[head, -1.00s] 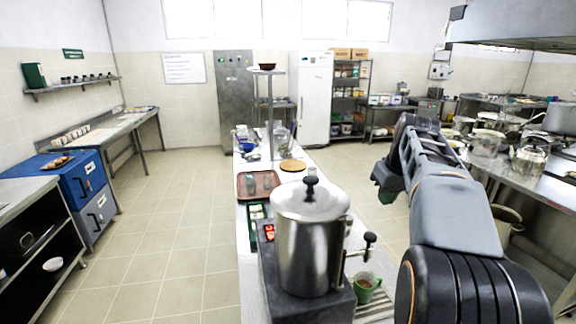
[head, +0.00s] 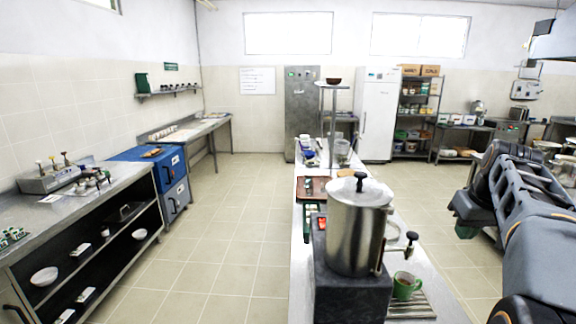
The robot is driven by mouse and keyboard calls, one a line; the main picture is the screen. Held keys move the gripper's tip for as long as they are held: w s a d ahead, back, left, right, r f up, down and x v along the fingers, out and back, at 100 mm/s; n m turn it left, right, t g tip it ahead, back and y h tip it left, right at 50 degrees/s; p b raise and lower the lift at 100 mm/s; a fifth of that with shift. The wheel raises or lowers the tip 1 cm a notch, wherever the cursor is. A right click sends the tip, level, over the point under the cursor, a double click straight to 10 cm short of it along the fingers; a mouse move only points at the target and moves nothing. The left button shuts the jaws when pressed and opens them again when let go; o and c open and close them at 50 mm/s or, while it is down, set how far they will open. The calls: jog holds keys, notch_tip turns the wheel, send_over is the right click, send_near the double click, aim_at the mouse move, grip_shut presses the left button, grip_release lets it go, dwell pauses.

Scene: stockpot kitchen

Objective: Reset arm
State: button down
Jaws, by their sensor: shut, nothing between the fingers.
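My arm reaches in from the lower right of the head view, to the right of the counter. My gripper (head: 467,229) hangs at the far left end of the arm, over open floor. It is shut and empty, and touches nothing that I can see. The arm hides part of the right side, and the fingertips show only small and dark.
A steel stockpot (head: 357,228) with a lid and tap stands on a dark block (head: 350,285) on the middle counter. A green cup (head: 405,286) is below the tap. The tiled floor (head: 225,225) on the left is clear.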

jog(key=s+a+f+m, duration=0.2)
jog(key=a+f+m, duration=0.1)
jog(key=f, duration=0.5)
jog(key=s+a+f+n, duration=0.1)
jog(key=s+a+f, duration=0.1)
jog(key=a, duration=0.4)
jog(key=s+a+f+n, duration=0.1)
jog(key=s+a+f, duration=0.1)
jog(key=s+a, duration=0.3)
jog(key=s+a+f+n+t, duration=0.1)
jog(key=s+a+f, duration=0.2)
jog(key=a, duration=0.5)
jog(key=shift+s+n, duration=0.3)
jog(key=shift+s, duration=0.35)
jog(key=shift+a+f, duration=0.1)
